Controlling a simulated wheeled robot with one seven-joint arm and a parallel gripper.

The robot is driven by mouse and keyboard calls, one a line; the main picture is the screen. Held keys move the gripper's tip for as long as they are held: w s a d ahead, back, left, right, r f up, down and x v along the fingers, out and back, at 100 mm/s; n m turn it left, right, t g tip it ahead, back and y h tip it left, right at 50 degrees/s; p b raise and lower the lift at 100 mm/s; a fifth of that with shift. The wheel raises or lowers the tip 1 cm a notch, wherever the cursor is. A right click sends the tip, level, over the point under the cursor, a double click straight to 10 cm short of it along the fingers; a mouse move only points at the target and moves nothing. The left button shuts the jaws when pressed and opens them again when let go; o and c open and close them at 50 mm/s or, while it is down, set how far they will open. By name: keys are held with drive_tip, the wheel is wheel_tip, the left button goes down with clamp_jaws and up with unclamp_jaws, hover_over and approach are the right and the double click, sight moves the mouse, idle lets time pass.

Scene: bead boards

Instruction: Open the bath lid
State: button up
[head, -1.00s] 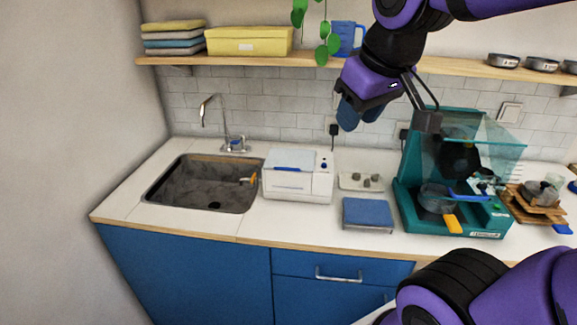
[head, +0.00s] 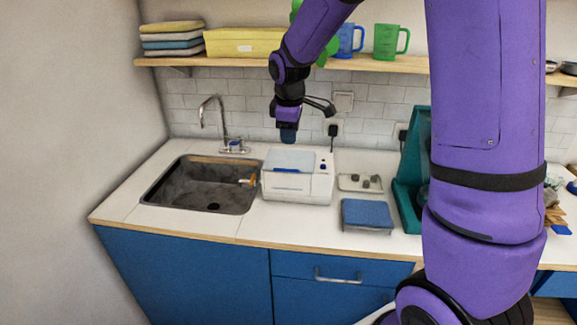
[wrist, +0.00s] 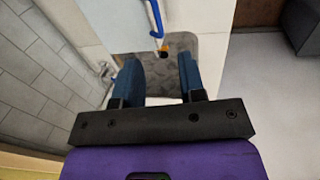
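The bath (head: 297,189) is a white box on the counter, just right of the sink. Its lid (head: 291,158) is a pale grey-blue panel on top, with a blue handle (head: 287,171) along the front edge. The lid looks down, though a small gap would be hard to tell. The blue handle (wrist: 155,18) also shows at the top of the wrist view, beyond the fingertips. My gripper (head: 288,137) points down above the back of the bath, apart from the lid. In the wrist view my gripper (wrist: 158,63) has its two blue fingers spread with nothing between them.
The sink (head: 203,185) with its tap (head: 222,125) lies left of the bath. An orange-tipped valve (head: 248,182) sticks out from the bath's left side. A small tray (head: 360,183) and a blue pad (head: 367,214) lie to the right. The shelf (head: 225,61) runs above.

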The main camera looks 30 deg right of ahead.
sight(289, 170)
drive_tip(key=shift+n, duration=0.4)
drive_tip(key=w+f, duration=0.1)
drive_tip(key=f, duration=0.3)
drive_tip(key=w+f, duration=0.1)
drive_tip(key=f, duration=0.3)
drive_tip(key=w+d+f, duration=0.1)
drive_tip(key=f, duration=0.3)
drive_tip(key=shift+w+f, duration=0.1)
drive_tip(key=shift+f, duration=0.3)
drive_tip(key=shift+d, duration=0.1)
clamp_jaws()
